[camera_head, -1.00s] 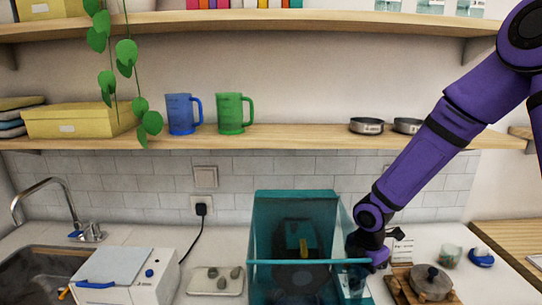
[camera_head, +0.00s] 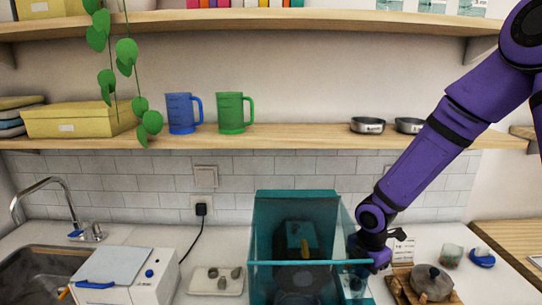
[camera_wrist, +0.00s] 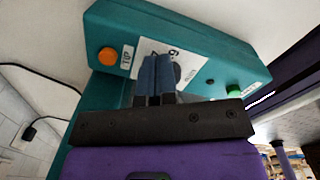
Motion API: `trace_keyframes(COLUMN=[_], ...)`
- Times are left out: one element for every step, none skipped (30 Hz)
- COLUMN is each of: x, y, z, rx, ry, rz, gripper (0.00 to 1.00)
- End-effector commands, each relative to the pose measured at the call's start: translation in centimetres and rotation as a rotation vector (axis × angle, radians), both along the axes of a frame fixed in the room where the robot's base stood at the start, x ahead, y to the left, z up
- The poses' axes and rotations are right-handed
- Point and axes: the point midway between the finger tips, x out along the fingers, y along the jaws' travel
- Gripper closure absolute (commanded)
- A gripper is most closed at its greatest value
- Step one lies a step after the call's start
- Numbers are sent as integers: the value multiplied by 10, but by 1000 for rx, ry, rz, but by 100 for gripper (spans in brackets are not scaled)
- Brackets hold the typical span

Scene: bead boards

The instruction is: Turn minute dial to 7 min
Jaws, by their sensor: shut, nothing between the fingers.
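A teal machine (camera_head: 262,215) with a clear-sided box stands on the counter in the head view. In the wrist view its teal control panel (camera_wrist: 225,62) carries an orange button (camera_wrist: 107,56), a green button (camera_wrist: 234,91) and a white label (camera_wrist: 190,62) with numbers. The dial (camera_wrist: 177,72) on the label is mostly hidden behind my fingers; its pointer and setting cannot be read. My gripper (camera_wrist: 157,78) is shut, with its two blue fingertips together in front of the label beside the dial. Whether they touch the dial I cannot tell.
A pan on a wooden board (camera_head: 402,290) stands close right of my wrist. A tray of stones (camera_head: 216,291), a white appliance (camera_head: 150,285) and the sink (camera_head: 28,265) lie left of the machine. Mugs (camera_head: 181,113) stand on the shelf above.

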Motion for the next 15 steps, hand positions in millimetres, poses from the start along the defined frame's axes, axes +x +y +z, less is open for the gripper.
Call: trace_keyframes(x=[-16,-16,-16,-16,-16,-16,-15,-15,-14,-13,-13,-12,-11,-11,-11], y=[-5,-5,-5,-5,-5,-6,-6,-7,-8,-9,-9,-11,-11,-12,-12], z=[-12,-12,-12,-12,-12,-12,-12,-12,-12,-12,-12,-12,-12,-12,-11], rx=[-9,-9,-9,-9,-9,-9,-9,-9,-9,-9,-9,-9,-9,-9,-9], ry=[46,46,46,46,46,46,46,46,46,46,46,46,46,46,46], rz=[1,1,1,1,1,1,1,1,1,1,1,1,1,1,0], gripper=[100,100,100,100,100,100,100,100,100,100,100,100,100,100,100])
